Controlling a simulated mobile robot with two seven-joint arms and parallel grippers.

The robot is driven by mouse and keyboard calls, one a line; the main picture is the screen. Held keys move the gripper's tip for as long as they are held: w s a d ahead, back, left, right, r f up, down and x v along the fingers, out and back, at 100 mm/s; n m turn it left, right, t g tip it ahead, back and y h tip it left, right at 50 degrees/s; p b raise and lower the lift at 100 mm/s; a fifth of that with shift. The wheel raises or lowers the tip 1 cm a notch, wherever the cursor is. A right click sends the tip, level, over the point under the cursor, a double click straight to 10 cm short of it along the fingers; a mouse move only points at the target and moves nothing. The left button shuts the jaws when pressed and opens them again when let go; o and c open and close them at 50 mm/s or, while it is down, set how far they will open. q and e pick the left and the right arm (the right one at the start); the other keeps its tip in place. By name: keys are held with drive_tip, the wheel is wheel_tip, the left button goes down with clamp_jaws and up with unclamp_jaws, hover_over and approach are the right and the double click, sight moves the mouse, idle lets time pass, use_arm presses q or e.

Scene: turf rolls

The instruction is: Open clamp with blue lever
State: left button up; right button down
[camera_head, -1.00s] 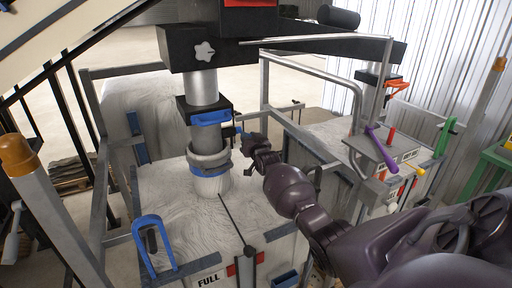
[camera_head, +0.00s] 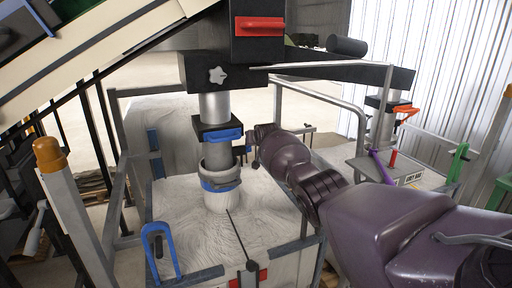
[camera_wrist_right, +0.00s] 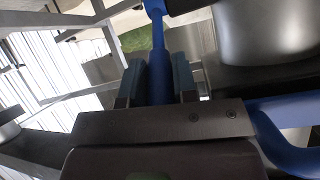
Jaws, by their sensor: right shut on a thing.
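The clamp is a black block (camera_head: 214,122) around the grey filling pipe above the white bag, with a blue handle (camera_head: 222,135) across its front. My right arm reaches in from the right, and my right gripper (camera_wrist_right: 158,78) is at the clamp's right side. In the right wrist view its two fingers are shut on the blue lever (camera_wrist_right: 157,40), a slim bar running up to a dark mount. A thicker curved blue bar (camera_wrist_right: 290,108) shows at right there. In the head view the fingers and gripped lever are mostly hidden behind my wrist. My left gripper is not in view.
A blue strap (camera_head: 220,186) rings the bag neck below the clamp. A metal rail (camera_head: 335,66) and a black beam (camera_head: 350,78) pass above my right arm. A second station with purple, red and green levers (camera_head: 380,165) stands at right. A blue hook (camera_head: 160,245) stands at front left.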

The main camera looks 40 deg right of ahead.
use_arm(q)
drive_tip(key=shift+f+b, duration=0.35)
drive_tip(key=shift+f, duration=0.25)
use_arm(e)
drive_tip(key=shift+w+d+r+g, duration=0.1)
drive_tip(key=shift+w+r+g, duration=0.2)
drive_tip(key=shift+w+g, duration=0.15)
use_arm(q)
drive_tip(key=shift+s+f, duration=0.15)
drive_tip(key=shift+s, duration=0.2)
use_arm(e)
drive_tip(key=shift+r, duration=0.15)
drive_tip(key=c, duration=0.9)
unclamp_jaws()
drive_tip(key=shift+y, duration=0.3)
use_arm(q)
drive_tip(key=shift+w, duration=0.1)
use_arm(e)
drive_tip(key=shift+s+r+p, duration=0.4)
drive_tip(key=shift+r+p, duration=0.05)
drive_tip(key=shift+p, duration=0.25)
drive_tip(key=shift+p+v, duration=0.95)
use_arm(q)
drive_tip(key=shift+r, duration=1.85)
use_arm(e)
drive_tip(key=v, duration=0.7)
drive_tip(key=shift+s+a+r, duration=0.15)
drive_tip(key=shift+s+a, duration=0.1)
drive_tip(key=shift+s, duration=0.05)
